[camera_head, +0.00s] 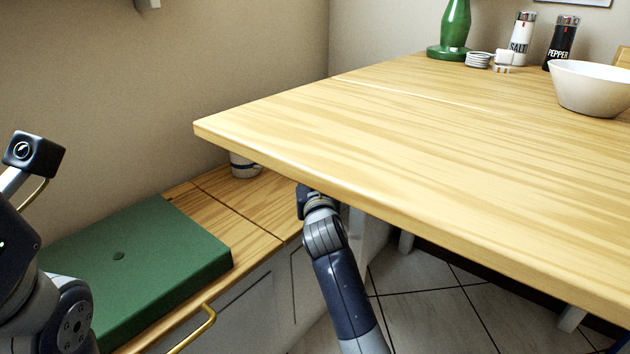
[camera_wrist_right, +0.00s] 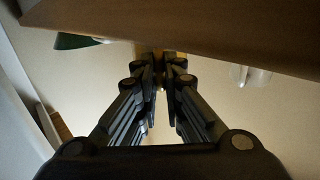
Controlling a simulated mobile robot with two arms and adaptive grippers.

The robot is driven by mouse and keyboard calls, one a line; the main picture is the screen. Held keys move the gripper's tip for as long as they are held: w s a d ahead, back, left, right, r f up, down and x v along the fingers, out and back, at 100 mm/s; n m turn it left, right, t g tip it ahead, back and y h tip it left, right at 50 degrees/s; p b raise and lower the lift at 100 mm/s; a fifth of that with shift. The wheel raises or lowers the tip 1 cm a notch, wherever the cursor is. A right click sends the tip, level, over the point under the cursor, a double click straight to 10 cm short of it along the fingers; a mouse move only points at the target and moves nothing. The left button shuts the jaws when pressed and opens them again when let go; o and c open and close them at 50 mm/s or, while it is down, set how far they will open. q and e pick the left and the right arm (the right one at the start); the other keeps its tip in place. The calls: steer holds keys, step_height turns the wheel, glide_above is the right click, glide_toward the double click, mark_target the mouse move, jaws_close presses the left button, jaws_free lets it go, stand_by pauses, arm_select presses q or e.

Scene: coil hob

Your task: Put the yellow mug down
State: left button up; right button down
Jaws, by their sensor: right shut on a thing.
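My right arm reaches under the wooden tabletop in the head view, and its gripper is hidden there behind the table edge. In the right wrist view my right gripper (camera_wrist_right: 160,72) has its fingers brought together on a small, dark yellowish thing (camera_wrist_right: 159,66), of which only a sliver shows. It fits the yellow mug, but its shape is hidden. My left arm shows at the left edge of the head view; its gripper fingers are out of view.
The tabletop (camera_head: 400,130) overhangs a low wooden bench (camera_head: 215,190). A green cushion (camera_head: 120,260) lies on the bench, with a white, dark-banded cup (camera_head: 243,167) behind. A bowl (camera_head: 592,88), salt shaker (camera_head: 521,38), pepper shaker (camera_head: 561,42) and green bottle-shaped object (camera_head: 455,30) stand on the tabletop. Its near part is clear.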

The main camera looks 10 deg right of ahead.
stand_by(0.4)
steer(key=c, duration=1.7)
jaws_free()
steer(key=shift+f, duration=0.15)
